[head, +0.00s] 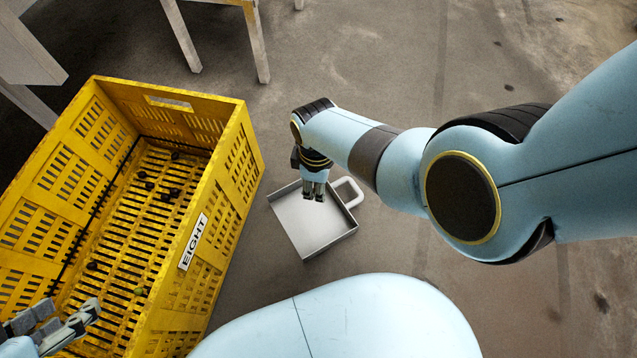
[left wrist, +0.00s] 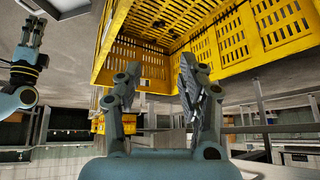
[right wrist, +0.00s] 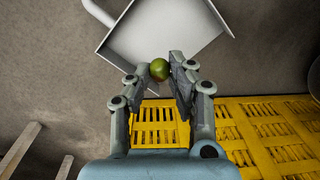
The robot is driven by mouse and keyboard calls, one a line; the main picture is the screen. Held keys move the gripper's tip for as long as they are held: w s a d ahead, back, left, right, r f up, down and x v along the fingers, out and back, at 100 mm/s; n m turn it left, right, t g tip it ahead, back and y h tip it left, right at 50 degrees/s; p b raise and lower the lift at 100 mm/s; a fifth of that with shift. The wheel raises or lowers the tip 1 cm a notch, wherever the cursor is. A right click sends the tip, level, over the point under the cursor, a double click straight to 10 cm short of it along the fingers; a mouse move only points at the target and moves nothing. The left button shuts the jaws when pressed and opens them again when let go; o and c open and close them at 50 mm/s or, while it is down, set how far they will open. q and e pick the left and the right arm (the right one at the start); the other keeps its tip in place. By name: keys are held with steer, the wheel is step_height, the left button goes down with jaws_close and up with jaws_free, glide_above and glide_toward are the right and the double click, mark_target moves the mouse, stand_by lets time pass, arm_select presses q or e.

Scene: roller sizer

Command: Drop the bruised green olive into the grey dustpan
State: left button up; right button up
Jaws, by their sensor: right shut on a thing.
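The grey dustpan (head: 303,228) lies on the floor right of the yellow crate, its looped handle toward the upper right. My right gripper (head: 314,195) points down above the pan's upper part. In the right wrist view, its fingertips are shut on a green olive (right wrist: 160,69) with a brownish patch. The pan (right wrist: 165,32) shows behind the olive there. The olive cannot be made out in the head view. My left gripper (head: 72,318) is at the crate's near left; its fingers stand apart and empty in the left wrist view (left wrist: 160,90).
The yellow crate (head: 215,265), labelled EIGHT, has a slatted floor with several dark olives (head: 165,195) and a greenish one (head: 140,291). Its tall right wall stands beside the dustpan. Table or stand legs (head: 258,45) are at the top. Bare floor surrounds the pan's right side.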

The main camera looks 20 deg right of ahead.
step_height(320, 180, down, 3)
steer(key=shift+s+r+b, duration=0.1)
steer(key=shift+b, duration=0.8)
arm_select(q)
steer(key=f+t, duration=0.1)
steer(key=f+t+b, duration=0.1)
steer(key=t, duration=0.1)
steer(key=s+f+t, duration=0.1)
steer(key=shift+s+d+f+t+b, duration=0.1)
steer(key=shift+d+f+t+b, duration=0.2)
steer(key=shift+t, duration=0.1)
arm_select(e)
steer(key=shift+f, duration=0.85)
steer(key=o, duration=0.8)
arm_select(q)
steer(key=shift+r, duration=0.1)
arm_select(e)
steer(key=shift+r, duration=0.1)
